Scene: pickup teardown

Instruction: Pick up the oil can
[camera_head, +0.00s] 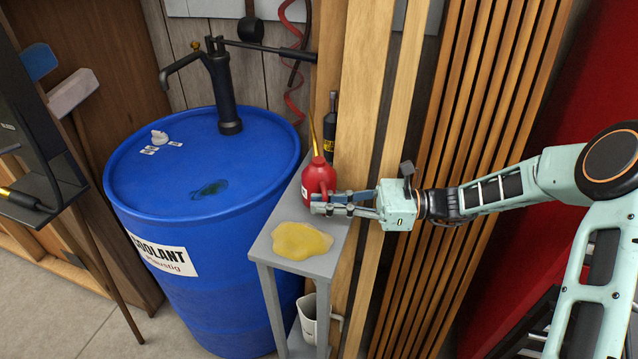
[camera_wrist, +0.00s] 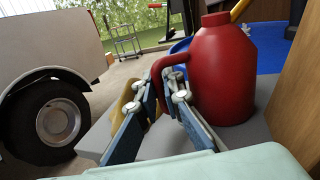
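The red oil can (camera_head: 319,181) stands upright at the back of a small grey side table (camera_head: 284,252). It has a thin yellow-brown spout pointing up. In the wrist view the can's red body (camera_wrist: 222,75) is at the right, with its loop handle toward me. My gripper (camera_head: 328,203) reaches in from the right, low beside the can. In the wrist view my gripper's two fingers (camera_wrist: 163,92) lie close on either side of the handle and appear shut on it. The fingers hide the handle's lower end. The can's base appears to rest on the tabletop.
A yellow puddle or cloth (camera_head: 301,240) lies on the table in front of the can. A blue drum (camera_head: 215,240) with a hand pump (camera_head: 222,85) is to the left. Wooden posts (camera_head: 365,110) stand close on the right.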

